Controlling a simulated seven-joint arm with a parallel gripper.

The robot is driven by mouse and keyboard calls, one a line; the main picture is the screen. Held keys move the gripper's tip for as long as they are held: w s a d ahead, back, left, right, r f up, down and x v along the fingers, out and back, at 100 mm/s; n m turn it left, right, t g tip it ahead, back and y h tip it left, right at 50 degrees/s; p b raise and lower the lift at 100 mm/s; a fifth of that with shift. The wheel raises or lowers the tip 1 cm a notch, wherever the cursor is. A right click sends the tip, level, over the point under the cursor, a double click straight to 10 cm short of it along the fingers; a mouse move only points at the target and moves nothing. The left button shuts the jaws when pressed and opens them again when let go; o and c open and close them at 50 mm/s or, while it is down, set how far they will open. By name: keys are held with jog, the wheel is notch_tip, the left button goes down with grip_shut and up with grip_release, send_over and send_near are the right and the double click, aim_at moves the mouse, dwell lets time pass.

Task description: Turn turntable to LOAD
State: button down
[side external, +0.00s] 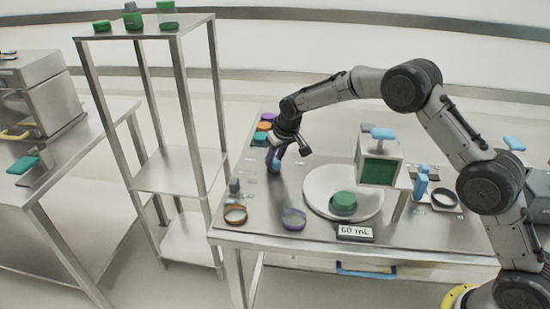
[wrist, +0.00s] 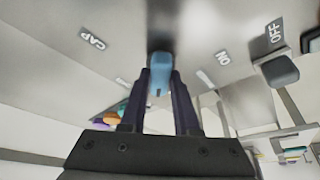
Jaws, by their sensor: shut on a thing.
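The turntable appears to be the round white plate (side external: 315,195) in the middle of the steel table. A green round piece (side external: 343,203) rests on it. My gripper (side external: 274,164) is low over the table, left of the plate and apart from it. In the wrist view my gripper (wrist: 160,92) has its two dark fingers shut on a small light-blue handle (wrist: 158,70). The handle's base is hard to make out. No LOAD label is readable in either view.
A box with a green front (side external: 378,171) stands over the plate's right side. A "60 mL" display (side external: 355,232) sits at the front edge. A dark lever (wrist: 280,72) is near ON and OFF labels.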

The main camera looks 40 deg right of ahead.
jog(key=m+h, duration=0.1)
jog(key=m, duration=0.3)
jog(key=shift+a+m+h, duration=0.15)
jog(key=shift+m+h, duration=0.15)
jog(key=shift+h, duration=0.1)
jog(key=shift+w+m+g+h, duration=0.1)
jog(key=shift+m+g+h, duration=0.5)
jog(key=shift+m, duration=1.3)
jog(key=c, duration=0.6)
grip_release()
jog(key=shift+c, duration=0.2)
jog(key=v, duration=1.4)
jog(key=shift+w, duration=0.15)
